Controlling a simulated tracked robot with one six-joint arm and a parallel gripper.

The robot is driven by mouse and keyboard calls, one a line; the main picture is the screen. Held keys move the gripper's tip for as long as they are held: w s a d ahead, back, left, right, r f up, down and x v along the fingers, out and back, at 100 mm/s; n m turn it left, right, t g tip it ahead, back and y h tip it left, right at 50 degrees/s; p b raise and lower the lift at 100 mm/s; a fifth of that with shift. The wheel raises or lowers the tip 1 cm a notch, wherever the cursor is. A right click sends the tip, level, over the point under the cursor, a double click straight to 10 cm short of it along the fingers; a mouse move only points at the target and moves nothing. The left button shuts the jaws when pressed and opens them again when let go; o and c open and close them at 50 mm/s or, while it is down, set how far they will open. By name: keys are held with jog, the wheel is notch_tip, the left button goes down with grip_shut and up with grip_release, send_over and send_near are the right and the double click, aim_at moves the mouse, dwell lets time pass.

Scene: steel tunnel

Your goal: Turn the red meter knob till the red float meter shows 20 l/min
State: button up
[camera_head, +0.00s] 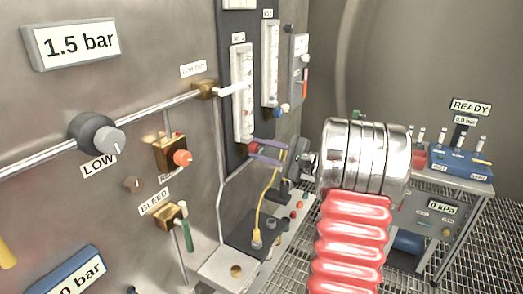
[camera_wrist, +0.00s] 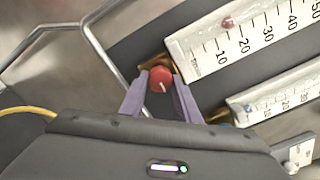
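The red meter knob (camera_wrist: 160,79) sits at the foot of the red float meter (camera_wrist: 240,38) in the wrist view, a pale line on its face. My gripper (camera_wrist: 159,84) has its two purple fingers on either side of the knob and looks shut on it. The small red float (camera_wrist: 228,22) stands close to the 20 mark, seemingly a touch below it. In the head view the meter (camera_head: 242,95) hangs on the dark panel and my gripper (camera_head: 255,149) is at its lower end, partly covering the red knob (camera_head: 253,148).
A second float meter (camera_head: 270,62) with a blue knob (camera_head: 276,111) stands just right. A steel pipe (camera_head: 150,113) runs left along the wall, past the LOW regulator knob (camera_head: 100,137) and orange knob (camera_head: 182,158). A yellow cable (camera_head: 262,205) hangs below my gripper.

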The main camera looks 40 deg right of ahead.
jog(key=c, duration=0.5)
jog(key=shift+o, duration=0.2)
jog(key=shift+f+m, duration=0.1)
jog(key=shift+m, duration=0.5)
jog(key=o, duration=1)
jog(key=shift+o, duration=0.2)
jog(key=shift+s, duration=0.1)
jog(key=v, duration=1.3)
jog(key=shift+s, duration=0.35)
